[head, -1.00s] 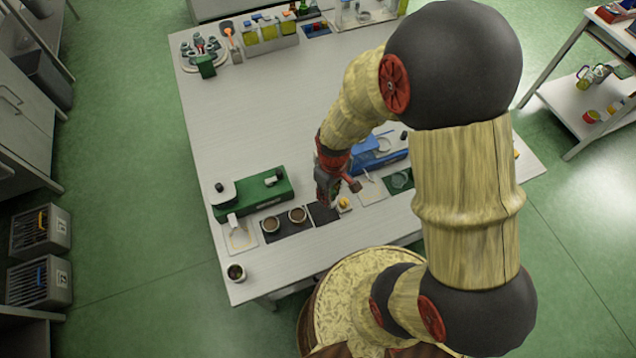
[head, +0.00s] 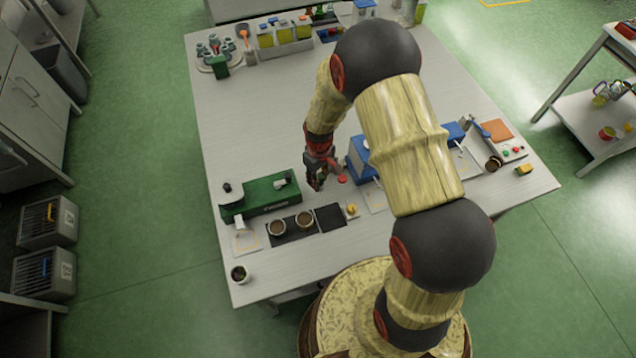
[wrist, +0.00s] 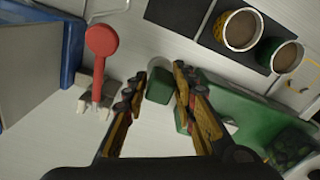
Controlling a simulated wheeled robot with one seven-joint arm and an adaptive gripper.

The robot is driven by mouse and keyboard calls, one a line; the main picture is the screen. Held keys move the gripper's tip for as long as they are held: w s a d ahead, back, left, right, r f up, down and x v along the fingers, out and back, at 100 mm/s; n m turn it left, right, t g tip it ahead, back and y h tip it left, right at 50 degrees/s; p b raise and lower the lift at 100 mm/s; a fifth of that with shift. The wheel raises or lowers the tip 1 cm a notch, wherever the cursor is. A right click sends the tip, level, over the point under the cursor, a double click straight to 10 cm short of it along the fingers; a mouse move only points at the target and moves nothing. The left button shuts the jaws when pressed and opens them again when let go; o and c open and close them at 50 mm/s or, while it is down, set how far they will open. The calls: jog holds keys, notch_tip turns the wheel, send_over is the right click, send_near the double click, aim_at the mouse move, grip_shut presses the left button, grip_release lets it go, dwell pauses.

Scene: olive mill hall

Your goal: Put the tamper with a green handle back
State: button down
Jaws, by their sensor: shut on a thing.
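The tamper's dark green handle (wrist: 159,86) sits between the fingertips of my gripper (wrist: 160,84) in the wrist view. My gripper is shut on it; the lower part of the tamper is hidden. In the head view my gripper (head: 318,178) is over the table, just right of a long green machine (head: 262,198) and left of a blue one (head: 361,158). A red-headed tool (wrist: 101,42) stands at a small pale holder (wrist: 92,108), left of my fingers in the wrist view. It also shows in the head view (head: 342,179).
A dark mat (head: 329,217) has a bare right part; two brown-filled cups (head: 277,227) (head: 304,219) stand on its left part. A small yellow item (head: 352,209) is beside it. A pot (head: 238,273) stands at the front left corner. The table's middle back (head: 270,115) is clear.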

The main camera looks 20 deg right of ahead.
jog(key=shift+w+f, duration=0.3)
jog(key=shift+f, duration=1.55)
jog(key=shift+f+b, duration=0.2)
jog(key=shift+b, duration=0.1)
jog(key=c, duration=1.5)
grip_release()
jog(key=shift+o, duration=0.2)
jog(key=shift+r, duration=0.1)
